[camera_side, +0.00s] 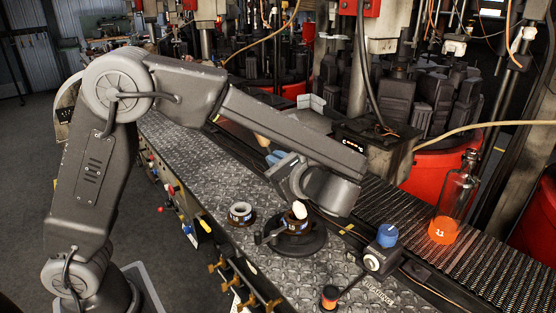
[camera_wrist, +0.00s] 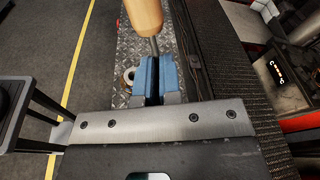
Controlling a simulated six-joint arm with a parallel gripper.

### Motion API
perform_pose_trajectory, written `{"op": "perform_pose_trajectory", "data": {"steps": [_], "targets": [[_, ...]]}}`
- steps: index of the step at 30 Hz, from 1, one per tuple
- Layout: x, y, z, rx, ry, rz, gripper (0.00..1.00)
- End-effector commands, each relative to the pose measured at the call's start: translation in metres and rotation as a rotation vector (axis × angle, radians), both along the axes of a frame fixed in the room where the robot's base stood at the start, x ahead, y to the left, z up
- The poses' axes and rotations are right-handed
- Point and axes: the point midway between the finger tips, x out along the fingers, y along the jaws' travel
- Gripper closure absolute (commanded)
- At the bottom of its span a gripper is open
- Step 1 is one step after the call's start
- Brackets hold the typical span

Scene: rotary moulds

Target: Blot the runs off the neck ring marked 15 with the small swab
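My gripper (camera_wrist: 153,72) has blue finger pads closed around the thin metal shank of a swab with a wooden handle (camera_wrist: 146,15). In the side view the gripper (camera_side: 277,158) is mostly behind my wrist, with the handle sticking out up and left. A white swab head (camera_side: 299,210) shows below my wrist, at the upper rim of a brown-orange neck ring (camera_side: 296,224). I cannot tell whether it touches. That ring stands on a round black base. A second ring (camera_side: 240,213) stands to its left and also shows in the wrist view (camera_wrist: 129,76). I cannot read a 15 on either ring.
The rings are on a diamond-plate bench (camera_side: 198,160). A blue-topped item (camera_side: 387,236) and a small black-and-orange pot (camera_side: 329,297) stand at the right front. A clear bottle with an orange base (camera_side: 443,230) stands on the conveyor (camera_side: 490,262). Red-based mould machinery lines the back.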

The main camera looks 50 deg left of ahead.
Motion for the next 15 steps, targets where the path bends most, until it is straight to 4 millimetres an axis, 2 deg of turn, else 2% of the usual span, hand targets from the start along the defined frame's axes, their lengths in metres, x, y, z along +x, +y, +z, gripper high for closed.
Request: {"op": "perform_pose_trajectory", "data": {"steps": [15], "targets": [[0.0,0.0071,-0.0021,0.001,0.0,0.001,1.0]]}}
